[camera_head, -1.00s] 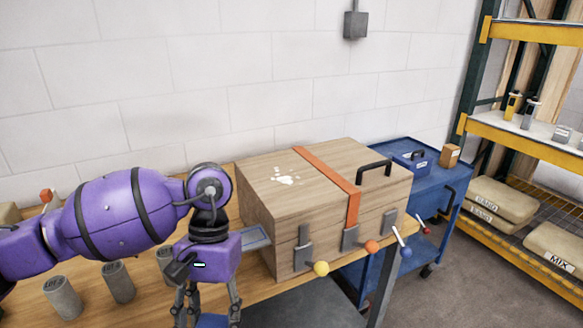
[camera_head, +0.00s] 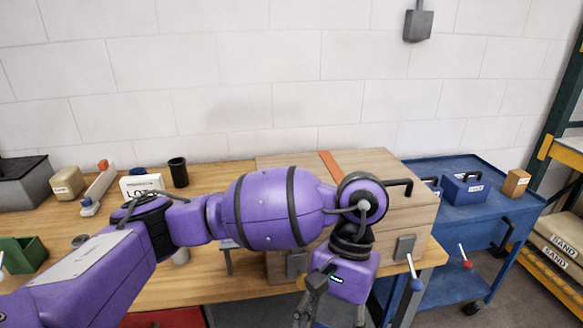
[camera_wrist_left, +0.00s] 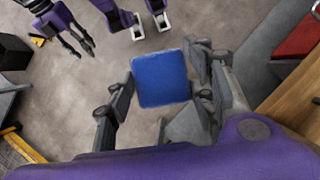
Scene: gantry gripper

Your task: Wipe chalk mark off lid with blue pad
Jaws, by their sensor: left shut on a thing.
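The wooden case (camera_head: 415,212) stands on the bench, its lid (camera_head: 370,163) crossed by an orange strap (camera_head: 329,163). My left arm covers much of the lid's left part, and no chalk mark shows now. My left gripper (camera_head: 335,318) hangs in front of the case's front side, cut off by the lower picture edge. In the left wrist view it is shut on the blue pad (camera_wrist_left: 160,79), which sits between the fingers above the floor. My right gripper (camera_wrist_left: 80,45) appears at the wrist view's upper left, its fingers apart and empty.
A blue cart (camera_head: 480,225) with a blue toolbox (camera_head: 465,188) stands right of the case. A black cup (camera_head: 178,172), a labelled white box (camera_head: 141,186) and a green bin (camera_head: 22,254) are on the bench at left.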

